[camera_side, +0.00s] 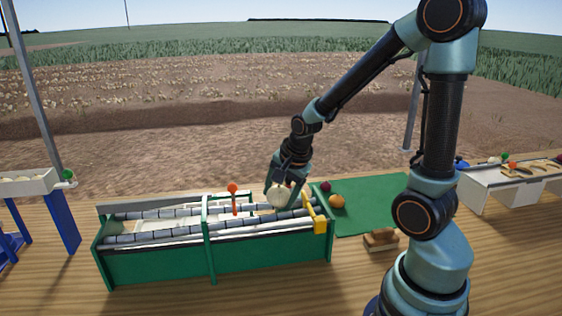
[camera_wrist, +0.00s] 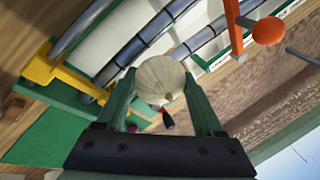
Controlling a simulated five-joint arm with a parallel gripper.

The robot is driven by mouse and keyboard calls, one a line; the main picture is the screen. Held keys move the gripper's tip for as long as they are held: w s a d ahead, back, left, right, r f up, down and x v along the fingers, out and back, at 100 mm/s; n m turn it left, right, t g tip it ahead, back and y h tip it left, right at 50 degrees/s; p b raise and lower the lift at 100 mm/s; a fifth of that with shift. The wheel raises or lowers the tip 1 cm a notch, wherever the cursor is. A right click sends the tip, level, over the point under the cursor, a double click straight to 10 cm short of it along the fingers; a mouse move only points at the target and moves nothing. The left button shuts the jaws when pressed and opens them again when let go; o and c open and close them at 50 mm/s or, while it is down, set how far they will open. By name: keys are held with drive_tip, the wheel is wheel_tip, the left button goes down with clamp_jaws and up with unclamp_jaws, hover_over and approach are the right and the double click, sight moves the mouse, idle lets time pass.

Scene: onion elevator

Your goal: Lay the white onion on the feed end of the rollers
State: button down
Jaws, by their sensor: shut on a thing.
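The white onion (camera_side: 279,196) is held in my gripper (camera_side: 281,190) over the right end of the roller bed, beside the yellow bracket (camera_side: 319,219). In the wrist view the onion (camera_wrist: 160,76) sits between the two green fingers of my gripper (camera_wrist: 161,88), which are shut on it. The grey rollers (camera_side: 165,232) run lengthwise in a green frame (camera_side: 150,268). They also show behind the onion in the wrist view (camera_wrist: 137,44). I cannot tell whether the onion touches the rollers.
An orange knob on a post (camera_side: 233,188) stands at the frame's middle. A green mat (camera_side: 370,195) on the right holds an orange-brown onion (camera_side: 337,201) and a dark red one (camera_side: 325,187). A brown brush-like block (camera_side: 380,239) lies in front. A white tray (camera_side: 490,185) stands far right.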

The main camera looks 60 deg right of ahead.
sight(287, 212)
drive_tip(key=s+f, duration=0.1)
drive_tip(key=s+a+f+g, duration=0.1)
drive_tip(key=shift+s, duration=0.35)
unclamp_jaws()
drive_tip(key=shift+a, duration=0.1)
wheel_tip(287, 212, up, 12)
drive_tip(key=s+t, duration=0.1)
drive_tip(key=s, duration=0.1)
drive_tip(key=s+a+r+n+t+y, duration=0.1)
drive_tip(key=s+a+r+n, duration=0.1)
drive_tip(key=a+n, duration=0.7)
drive_tip(key=shift+s+a+r+n, duration=0.15)
drive_tip(key=shift+s+r+n, duration=0.05)
drive_tip(key=shift+n, duration=3.9)
